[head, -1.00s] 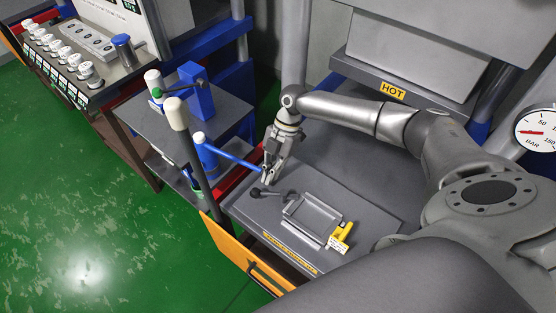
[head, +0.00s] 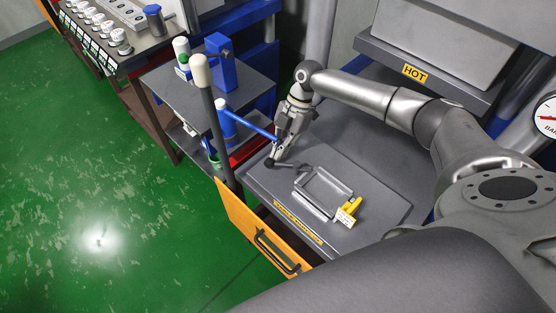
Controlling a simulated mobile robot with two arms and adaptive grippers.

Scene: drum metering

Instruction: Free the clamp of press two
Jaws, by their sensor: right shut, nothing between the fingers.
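My right gripper (head: 278,153) points down over the left back part of the press's grey lower plate (head: 385,215). It is shut and empty. Its tips are right at the dark round knob (head: 270,162) of a short black lever, which lies low beside a metal frame (head: 325,192); I cannot tell whether they touch. A yellow piece (head: 353,206) with a white label sits at the frame's front right corner. Which part is the clamp is not labelled legibly. My left gripper is not in view.
A blue bar (head: 248,125) reaches from the side shelf to just behind my gripper. A pale-topped dark post (head: 205,90) stands left of the plate. An orange panel with a black handle (head: 255,230) is in front. A plate marked HOT (head: 415,72) hangs above.

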